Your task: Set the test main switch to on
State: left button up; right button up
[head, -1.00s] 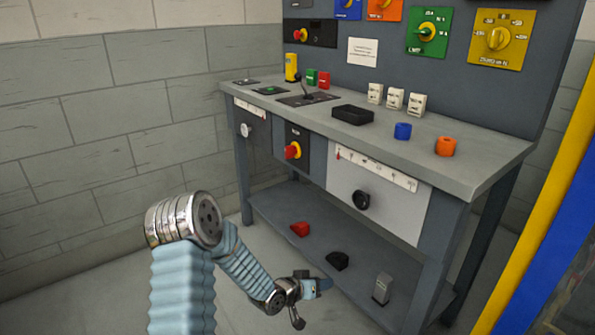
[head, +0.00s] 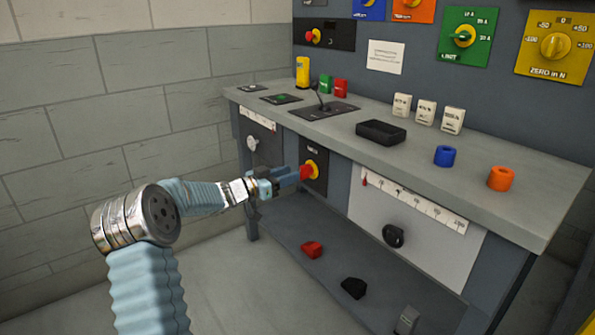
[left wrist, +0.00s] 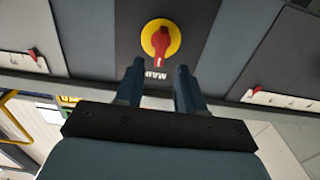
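The main switch is a red handle on a yellow disc (head: 312,170), on a dark panel at the bench front. In the left wrist view the switch (left wrist: 160,38) is upright in the picture, its handle's long axis near vertical, with upside-down "MAIN" lettering below it. My left gripper (head: 288,178) is open and points at the switch from the left. In the left wrist view the two fingers (left wrist: 159,72) stand apart, with the handle ahead of the gap between them. Contact cannot be told. My right gripper is not in view.
Another red-and-yellow switch (head: 313,36) is on the upright back panel. A black knob (head: 393,236) and a scale (head: 415,200) are to the right. A black tray (head: 381,132) is on the bench top. A red block (head: 312,250) lies on the lower shelf.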

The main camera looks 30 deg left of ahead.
aim_at(300, 170)
pick_arm(q)
jog(key=shift+x, duration=2.1)
grip_shut()
